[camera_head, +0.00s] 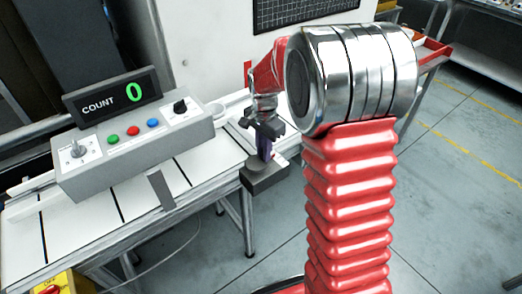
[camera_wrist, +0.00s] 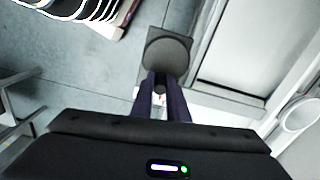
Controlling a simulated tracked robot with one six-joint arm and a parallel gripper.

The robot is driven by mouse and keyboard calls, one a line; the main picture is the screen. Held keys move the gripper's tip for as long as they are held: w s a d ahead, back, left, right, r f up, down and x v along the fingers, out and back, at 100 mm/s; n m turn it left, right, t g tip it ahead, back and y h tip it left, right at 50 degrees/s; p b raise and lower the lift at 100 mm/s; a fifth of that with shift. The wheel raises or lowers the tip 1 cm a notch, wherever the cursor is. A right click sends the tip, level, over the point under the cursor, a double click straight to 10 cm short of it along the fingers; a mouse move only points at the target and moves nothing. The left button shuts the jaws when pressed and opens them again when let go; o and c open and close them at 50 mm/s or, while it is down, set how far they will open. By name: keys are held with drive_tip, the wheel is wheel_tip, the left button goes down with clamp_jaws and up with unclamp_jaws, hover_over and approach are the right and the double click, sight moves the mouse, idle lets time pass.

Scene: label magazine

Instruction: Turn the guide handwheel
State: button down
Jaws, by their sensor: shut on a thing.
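The guide handwheel (camera_wrist: 167,47) shows in the wrist view as a dark round disc on a dark square block, just beyond my fingertips. In the head view its dark block (camera_head: 267,180) sits at the right front edge of the white table. My gripper (camera_head: 264,154) points down at it from above. In the wrist view my gripper (camera_wrist: 160,92) has its two dark fingers close together, shut on a small dark part of the handwheel. The fingers hide part of the handwheel, so the exact grip is hard to see.
A grey control box (camera_head: 135,145) with buttons, a knob and a lever stands on the table (camera_head: 30,225), left of my gripper. A counter display (camera_head: 112,95) on it reads 0. A white cabinet (camera_head: 205,45) stands behind. The floor at right is open.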

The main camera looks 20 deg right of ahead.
sight(263, 167)
drive_tip(key=m, duration=0.2)
drive_tip(key=s+m, duration=0.1)
drive_tip(key=shift+m, duration=0.4)
drive_tip(key=m, duration=0.1)
drive_tip(key=s+m, duration=0.1)
drive_tip(key=m, duration=0.1)
drive_tip(key=shift+m, duration=0.3)
drive_tip(key=m, duration=0.3)
drive_tip(key=shift+s+a+m, duration=0.3)
drive_tip(key=shift+s, duration=0.05)
drive_tip(key=shift+s+a+m, duration=0.15)
drive_tip(key=shift+m, duration=0.6)
drive_tip(key=shift+s+a+m, duration=0.1)
drive_tip(key=shift+m, duration=0.65)
drive_tip(key=c, duration=1.7)
unclamp_jaws()
